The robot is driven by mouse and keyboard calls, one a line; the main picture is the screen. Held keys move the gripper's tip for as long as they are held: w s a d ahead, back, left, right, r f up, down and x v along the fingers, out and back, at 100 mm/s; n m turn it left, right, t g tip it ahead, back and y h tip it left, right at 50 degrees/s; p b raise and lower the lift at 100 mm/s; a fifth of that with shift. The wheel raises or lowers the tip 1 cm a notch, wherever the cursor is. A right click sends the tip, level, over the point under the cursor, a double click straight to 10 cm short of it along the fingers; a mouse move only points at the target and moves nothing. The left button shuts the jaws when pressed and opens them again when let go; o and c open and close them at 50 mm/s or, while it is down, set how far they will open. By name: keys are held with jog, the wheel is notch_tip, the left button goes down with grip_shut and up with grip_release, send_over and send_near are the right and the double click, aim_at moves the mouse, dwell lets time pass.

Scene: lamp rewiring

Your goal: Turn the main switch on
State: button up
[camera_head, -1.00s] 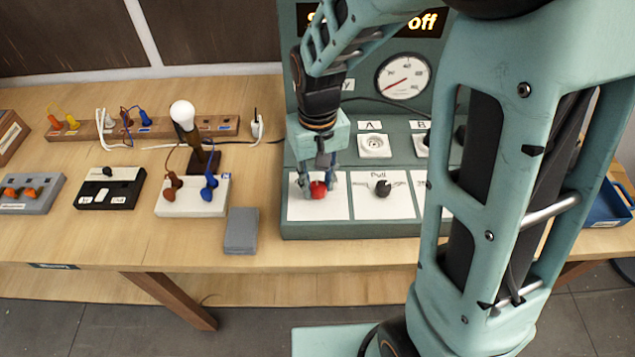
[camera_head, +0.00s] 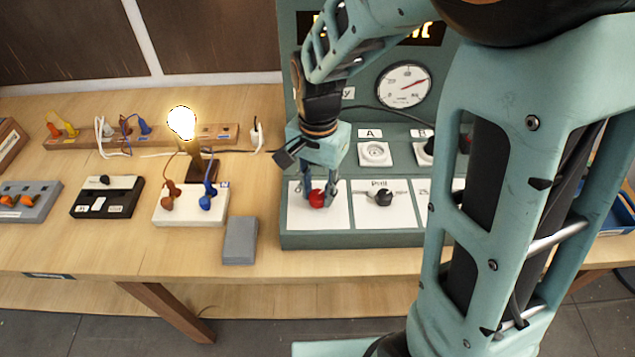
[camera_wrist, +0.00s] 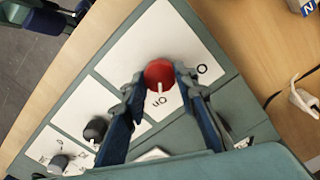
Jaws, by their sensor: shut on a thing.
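The main switch is a red round knob (camera_head: 317,198) on a white plate at the front left of the green panel (camera_head: 300,240). In the wrist view the red knob (camera_wrist: 159,74) has a white pointer line, with printed labels beside it on the plate. My gripper (camera_head: 318,192) points down at the knob, its two fingers closed on either side of it. In the wrist view the fingertips of my gripper (camera_wrist: 160,82) touch the knob's sides. The light bulb (camera_head: 182,122) on its stand is glowing. The gauge (camera_head: 404,84) needle points up and right.
A black knob (camera_head: 383,197) sits on the plate to the right, with sockets (camera_head: 375,153) behind. A grey block (camera_head: 240,240), a white terminal box (camera_head: 190,205) and a black switch box (camera_head: 107,197) stand to the left. My arm covers the panel's right side.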

aim_at(318, 194)
jog(key=shift+m, duration=0.5)
jog(key=o, duration=1.2)
jog(key=shift+c, duration=0.2)
notch_tip(318, 194, up, 12)
